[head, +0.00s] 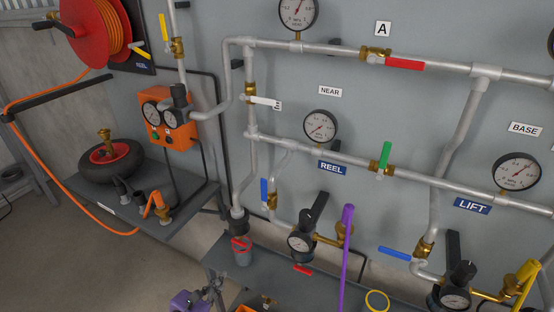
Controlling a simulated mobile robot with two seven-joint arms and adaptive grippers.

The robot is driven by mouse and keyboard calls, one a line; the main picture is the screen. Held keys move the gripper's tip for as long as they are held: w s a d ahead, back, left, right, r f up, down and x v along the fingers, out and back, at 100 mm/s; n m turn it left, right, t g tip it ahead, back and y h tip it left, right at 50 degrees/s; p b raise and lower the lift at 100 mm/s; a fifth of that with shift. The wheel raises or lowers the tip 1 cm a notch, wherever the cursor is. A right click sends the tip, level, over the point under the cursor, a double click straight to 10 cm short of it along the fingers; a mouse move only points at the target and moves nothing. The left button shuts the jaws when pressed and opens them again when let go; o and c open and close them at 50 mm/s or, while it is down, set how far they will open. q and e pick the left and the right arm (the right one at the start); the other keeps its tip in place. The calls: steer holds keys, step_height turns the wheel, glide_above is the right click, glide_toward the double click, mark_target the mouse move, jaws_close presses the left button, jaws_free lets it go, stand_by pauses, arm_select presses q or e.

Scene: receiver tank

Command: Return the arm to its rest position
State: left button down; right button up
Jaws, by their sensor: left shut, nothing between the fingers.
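My left gripper (218,281) is at the bottom edge of the head view, left of centre. It is shut and empty, and its fingers point up toward the shelf below the pipes. It is apart from the valves and gauges, just below a grey cup with a red mark (242,252). Most of my left arm is out of the picture. My right gripper does not show.
Steel pipes with coloured valve handles and gauges (320,126) cover the wall. A purple rod (346,248) stands up right of my gripper. A yellow ring (377,301) is lower right. A left shelf (147,227) holds a wheel (105,160). Floor shows at lower left.

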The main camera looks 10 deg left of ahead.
arm_select(q)
steer(key=s+d+f+m+g+y+p, duration=0.1)
steer(key=s+m+g+y, duration=0.1)
steer(key=s+m, duration=1.3)
steer(key=s+d+f+m+g+y+p, duration=0.1)
steer(key=s+d+m+g+y+p, duration=0.1)
steer(key=s+m, duration=1.4)
steer(key=shift+s+d+m+g, duration=0.15)
steer(key=shift+d+m+g, duration=0.15)
steer(key=shift+g, duration=0.1)
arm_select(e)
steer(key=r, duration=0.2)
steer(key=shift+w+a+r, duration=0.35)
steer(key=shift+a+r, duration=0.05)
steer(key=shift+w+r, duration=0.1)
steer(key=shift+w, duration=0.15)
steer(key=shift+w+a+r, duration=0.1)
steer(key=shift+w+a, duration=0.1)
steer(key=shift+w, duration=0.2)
